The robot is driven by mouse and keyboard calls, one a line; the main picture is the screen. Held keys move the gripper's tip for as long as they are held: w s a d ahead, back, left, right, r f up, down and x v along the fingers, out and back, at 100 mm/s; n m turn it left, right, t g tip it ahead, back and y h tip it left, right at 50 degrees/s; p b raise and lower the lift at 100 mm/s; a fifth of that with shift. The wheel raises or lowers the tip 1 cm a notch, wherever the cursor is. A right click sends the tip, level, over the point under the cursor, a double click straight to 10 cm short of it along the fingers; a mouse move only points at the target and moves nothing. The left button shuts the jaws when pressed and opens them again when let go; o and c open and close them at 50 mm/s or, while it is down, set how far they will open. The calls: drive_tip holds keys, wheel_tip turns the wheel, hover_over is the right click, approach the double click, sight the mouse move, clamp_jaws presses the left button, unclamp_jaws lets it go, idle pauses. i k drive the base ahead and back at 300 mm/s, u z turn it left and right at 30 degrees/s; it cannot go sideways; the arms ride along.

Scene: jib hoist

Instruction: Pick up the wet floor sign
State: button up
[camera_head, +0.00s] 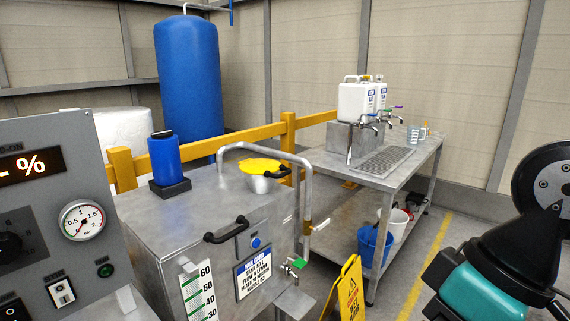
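The wet floor sign (352,289) is a yellow folding board with a dark warning mark and lettering. It stands on the floor at the bottom centre-right, beside the steel tank. Its lower part is cut off by the picture's edge. My gripper end (438,290), with black parts around a teal body, is at the lower right, to the right of the sign and apart from it. Its fingertips cannot be made out clearly, and nothing is seen held in it.
A steel tank (158,237) with a green-handled tap (298,263) stands left of the sign. A steel table (402,174) with white canisters is behind, with blue (374,246) and white buckets below. A control panel (40,225) fills the left. Floor is clear near the yellow line (426,263).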

sight(348, 287)
drive_tip(key=z, duration=0.55)
drive_tip(key=i, duration=1)
drive_tip(key=u, duration=0.7)
drive_tip(key=i, duration=1.05)
drive_tip(key=u, duration=0.25)
